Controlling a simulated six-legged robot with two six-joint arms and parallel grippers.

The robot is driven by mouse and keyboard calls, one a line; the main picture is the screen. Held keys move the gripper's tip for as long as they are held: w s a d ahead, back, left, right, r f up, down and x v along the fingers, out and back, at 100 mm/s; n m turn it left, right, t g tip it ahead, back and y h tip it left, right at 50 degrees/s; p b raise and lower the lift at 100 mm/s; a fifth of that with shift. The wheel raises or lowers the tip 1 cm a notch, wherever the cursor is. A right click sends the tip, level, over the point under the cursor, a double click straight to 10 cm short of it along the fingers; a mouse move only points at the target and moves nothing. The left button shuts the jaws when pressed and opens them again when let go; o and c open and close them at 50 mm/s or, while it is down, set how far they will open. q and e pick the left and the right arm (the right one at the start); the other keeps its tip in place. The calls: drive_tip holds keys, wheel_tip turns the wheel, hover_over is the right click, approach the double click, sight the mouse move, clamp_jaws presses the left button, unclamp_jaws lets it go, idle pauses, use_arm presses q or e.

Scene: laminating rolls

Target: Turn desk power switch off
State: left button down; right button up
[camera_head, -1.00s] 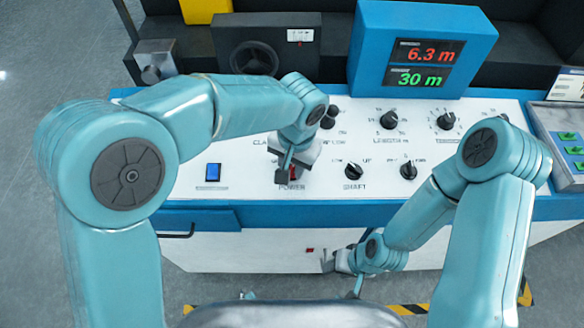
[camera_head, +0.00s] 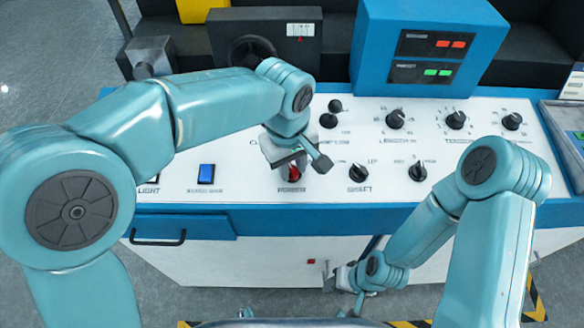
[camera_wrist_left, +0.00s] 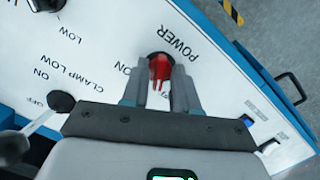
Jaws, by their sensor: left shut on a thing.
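The red power switch (camera_head: 294,175) is on the front of the white control desk (camera_head: 240,176), mostly hidden by my left gripper (camera_head: 290,166) in the head view. In the left wrist view the red handle (camera_wrist_left: 159,69) sits between the two fingers of my left gripper (camera_wrist_left: 160,78), beside the printed word POWER. The gripper is shut on the handle. The desk's display (camera_head: 430,57) shows only red and green dashes. My right gripper (camera_head: 343,279) hangs low in front of the desk, away from the switch; its jaws are too small to read.
A blue rocker switch (camera_head: 206,174) is left of the power switch. Black knobs (camera_head: 359,172) lie to its right. In the wrist view, the clamp knob (camera_wrist_left: 61,101) is close beside my left gripper. A drawer handle (camera_head: 158,238) sticks out at the lower left.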

use_arm(q)
drive_tip(key=shift+w+a+n+b, duration=0.15)
drive_tip(key=shift+n+b, duration=0.5)
drive_tip(key=shift+n, duration=1.25)
drive_tip(key=c, duration=1.2)
unclamp_jaws()
drive_tip(key=shift+w+f, duration=0.1)
